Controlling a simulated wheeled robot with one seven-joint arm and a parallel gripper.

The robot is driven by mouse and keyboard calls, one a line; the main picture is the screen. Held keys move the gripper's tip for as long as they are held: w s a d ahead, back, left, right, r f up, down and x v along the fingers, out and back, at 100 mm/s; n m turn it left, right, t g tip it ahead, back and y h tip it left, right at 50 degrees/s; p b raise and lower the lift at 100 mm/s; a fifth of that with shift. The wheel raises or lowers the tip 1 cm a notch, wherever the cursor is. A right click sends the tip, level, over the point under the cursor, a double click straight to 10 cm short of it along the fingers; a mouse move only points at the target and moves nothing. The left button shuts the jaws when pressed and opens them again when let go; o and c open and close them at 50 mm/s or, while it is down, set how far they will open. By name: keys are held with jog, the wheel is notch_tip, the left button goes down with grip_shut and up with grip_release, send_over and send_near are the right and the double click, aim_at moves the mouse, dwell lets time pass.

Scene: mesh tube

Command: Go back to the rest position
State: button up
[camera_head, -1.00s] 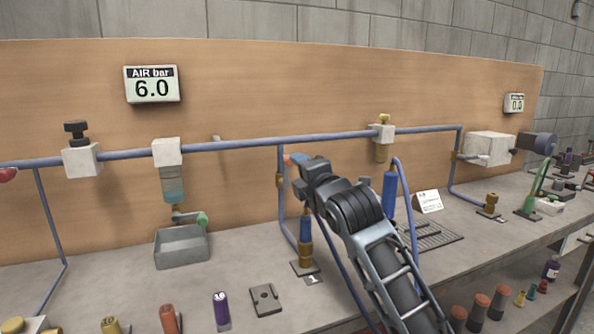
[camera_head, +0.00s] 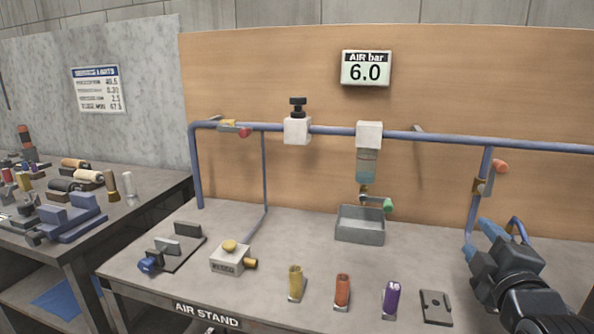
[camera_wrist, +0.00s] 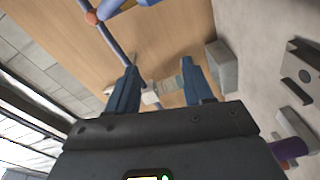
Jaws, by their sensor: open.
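My gripper (camera_head: 482,242) is at the right of the head view, in front of the blue pipe of the air stand. In the wrist view its two dark blue fingers stand apart with nothing held between them (camera_wrist: 160,90). The arm enters from the lower right corner of the head view. The gripper is close to the vertical pipe with the orange-handled valve (camera_head: 500,167); I cannot tell how wide the gap is. The board (camera_head: 290,70) is behind it and shows tilted in the wrist view.
A grey tray (camera_head: 360,226) stands under the clear filter bowl (camera_head: 367,167). Yellow (camera_head: 296,284), orange (camera_head: 342,291) and purple (camera_head: 391,299) cylinders and a dark plate (camera_head: 435,307) line the front edge. The gauge (camera_head: 366,68) reads 6.0. Another bench (camera_head: 150,190) is at left.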

jog(key=s+a+f+m+g+y, duration=0.1)
jog(key=s+a+f+m, duration=0.45)
jog(key=s, duration=0.65)
jog(key=s+a+f+m+y, duration=0.1)
jog(key=s+a+f+m, duration=0.2)
jog(key=s+a+f, duration=0.7)
jog(key=s+d+r+m, duration=0.2)
jog(key=s, duration=1)
jog(key=s+d+r+m+g+y, duration=0.1)
jog(key=s+d+r+m, duration=0.1)
jog(key=s, duration=1)
jog(key=shift+d+r+g, duration=0.15)
jog(key=shift+r+g, duration=0.1)
jog(key=shift+g, duration=0.05)
